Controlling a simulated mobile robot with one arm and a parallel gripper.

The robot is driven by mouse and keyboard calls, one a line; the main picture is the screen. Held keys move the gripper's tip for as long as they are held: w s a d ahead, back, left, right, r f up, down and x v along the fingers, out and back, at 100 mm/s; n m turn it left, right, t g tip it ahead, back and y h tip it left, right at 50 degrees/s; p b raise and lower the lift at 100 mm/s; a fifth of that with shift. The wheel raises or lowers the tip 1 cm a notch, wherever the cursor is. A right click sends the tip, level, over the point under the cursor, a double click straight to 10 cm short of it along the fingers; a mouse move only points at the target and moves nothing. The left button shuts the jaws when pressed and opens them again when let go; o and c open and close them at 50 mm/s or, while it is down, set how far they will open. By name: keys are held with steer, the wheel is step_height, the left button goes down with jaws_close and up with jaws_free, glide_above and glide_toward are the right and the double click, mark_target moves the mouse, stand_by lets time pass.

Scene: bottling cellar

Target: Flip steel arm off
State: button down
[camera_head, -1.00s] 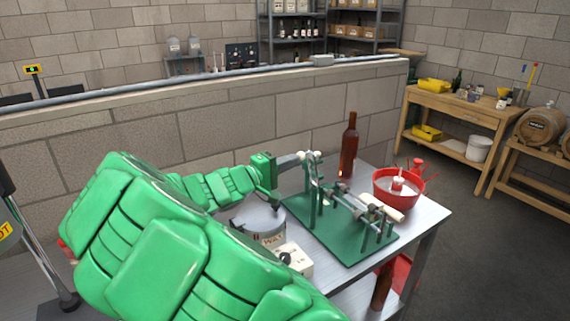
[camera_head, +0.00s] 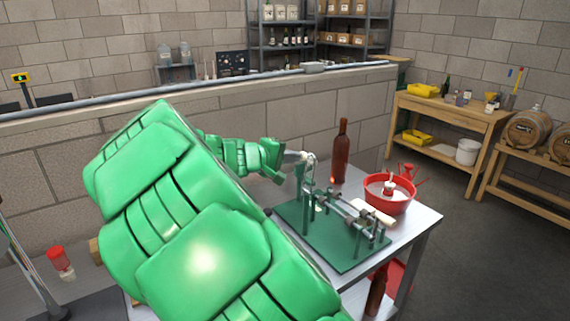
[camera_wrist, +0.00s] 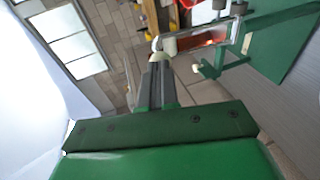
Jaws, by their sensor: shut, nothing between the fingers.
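The bench device has a green base plate (camera_head: 340,250) with upright green posts on the metal table. Its steel arm (camera_head: 342,208) lies along the top, angled down to the right, with a cream handle (camera_head: 372,212) near its right end. My gripper (camera_head: 300,157) is at the device's rear left post, beside a pale knob (camera_head: 309,158). In the wrist view, my gripper (camera_wrist: 158,75) has its dark fingers together. A cream knob (camera_wrist: 160,58) shows right at their tips; I cannot tell whether they touch.
A brown bottle (camera_head: 341,155) stands behind the device. A red bowl (camera_head: 390,195) sits to its right on the table (camera_head: 418,225). A low block wall (camera_head: 250,105) runs behind. A wooden bench (camera_head: 450,115) stands at the far right, with open floor before it.

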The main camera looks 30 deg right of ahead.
steer(key=d+y, duration=0.4)
steer(key=d, duration=0.1)
steer(key=d+r+y, duration=0.1)
steer(key=d+y, duration=0.1)
steer(key=d, duration=0.1)
steer(key=shift+d+m, duration=0.2)
steer(key=shift+m, duration=0.1)
steer(key=d+f+y, duration=0.7)
steer(key=d+f, duration=0.1)
steer(key=d, duration=0.3)
steer(key=shift+d+f+g, duration=0.25)
steer(key=shift+f+g, duration=0.05)
steer(key=shift+f, duration=0.1)
stand_by(0.6)
steer(key=shift+s+f, duration=0.15)
steer(key=shift+f, duration=0.1)
steer(key=shift+r, duration=0.1)
